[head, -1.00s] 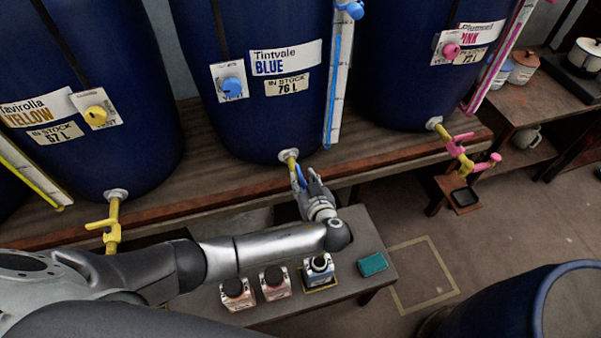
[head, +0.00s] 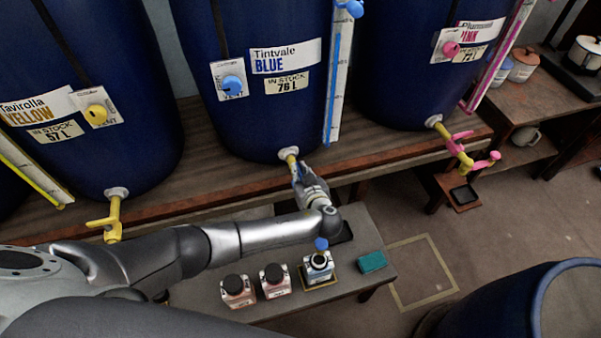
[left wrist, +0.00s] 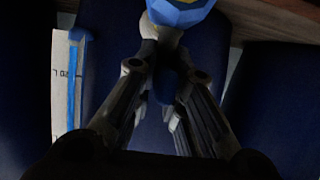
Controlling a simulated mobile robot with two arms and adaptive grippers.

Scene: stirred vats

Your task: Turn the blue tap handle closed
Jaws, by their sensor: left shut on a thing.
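The blue vat (head: 250,125) stands in the middle of the head view, with its tap (head: 291,158) low on its front. My left gripper (head: 299,172) is at this tap, shut on the blue tap handle, which it mostly hides. My right gripper is not in view.
The yellow tap (head: 112,220) is left, the pink tap (head: 460,150) right. A dark barrel (head: 530,305) stands front right.

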